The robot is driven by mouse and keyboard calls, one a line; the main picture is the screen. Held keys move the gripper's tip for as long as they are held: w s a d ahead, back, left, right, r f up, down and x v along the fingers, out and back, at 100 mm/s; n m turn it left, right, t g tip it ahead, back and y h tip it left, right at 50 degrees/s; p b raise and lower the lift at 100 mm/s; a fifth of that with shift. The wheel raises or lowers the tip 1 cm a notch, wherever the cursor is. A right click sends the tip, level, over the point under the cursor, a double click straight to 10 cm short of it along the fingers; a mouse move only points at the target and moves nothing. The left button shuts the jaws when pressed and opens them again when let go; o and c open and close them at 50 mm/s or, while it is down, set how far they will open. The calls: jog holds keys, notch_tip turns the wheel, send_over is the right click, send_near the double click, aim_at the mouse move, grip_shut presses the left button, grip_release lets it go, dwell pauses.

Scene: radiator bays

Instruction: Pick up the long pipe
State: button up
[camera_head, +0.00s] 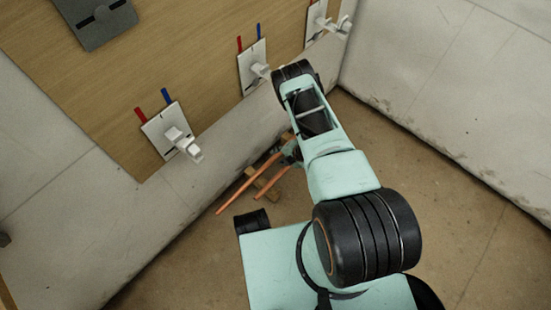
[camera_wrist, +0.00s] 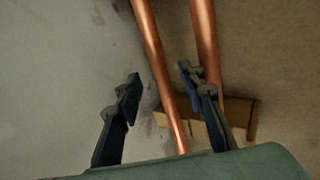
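Two copper pipes rest on a small wooden block on the floor by the wall. In the head view the long pipe (camera_head: 243,187) is the left one, nearer the wall, and reaches farther to the lower left; the shorter pipe (camera_head: 270,186) is beside it. Their upper ends are hidden by my arm. In the wrist view, my gripper (camera_wrist: 160,82) is open. The left pipe, apparently the long one (camera_wrist: 152,45), runs between its fingers; I cannot tell how far below them. The other pipe (camera_wrist: 204,40) passes behind the right finger.
The wooden block (camera_wrist: 241,115) lies under the pipes. White valve plates (camera_head: 167,130) with red and blue stubs and protruding white fittings are on the wooden panel (camera_head: 100,100) above. A concrete wall closes off the right. Bare floor (camera_head: 450,200) is free to the right.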

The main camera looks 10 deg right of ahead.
aim_at(276, 156)
jog(key=shift+b+x, duration=0.35)
jog(key=shift+x, duration=0.85)
grip_shut()
